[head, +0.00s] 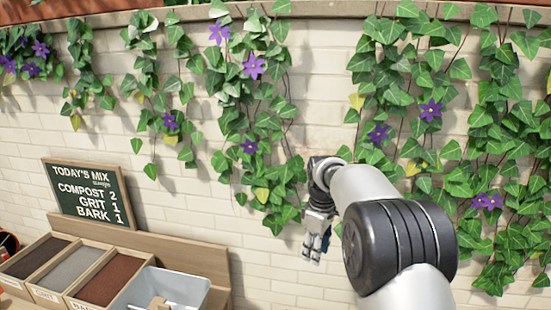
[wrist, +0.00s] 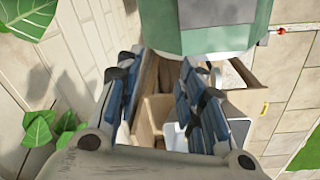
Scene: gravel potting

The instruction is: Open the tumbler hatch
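My gripper (head: 314,246) hangs fingers-down in front of the brick wall in the head view. In the wrist view my gripper (wrist: 160,75) shows two blue-padded fingers spread apart with nothing between them. A rounded green body with a paler band and a grey upright strip, which looks like the tumbler (wrist: 235,38), is at the top of the wrist view, beyond the fingertips. It is cut off by the frame edge, and I cannot make out a hatch edge or handle for certain. The tumbler does not show in the head view.
A wooden tray (head: 205,257) with several filled bins stands at lower left, beside a grey tub (head: 185,286). A chalkboard (head: 88,193) stands behind it. Ivy (head: 410,75) hangs on the wall. A red-tipped rod (wrist: 290,30) sticks out right of the tumbler in the wrist view.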

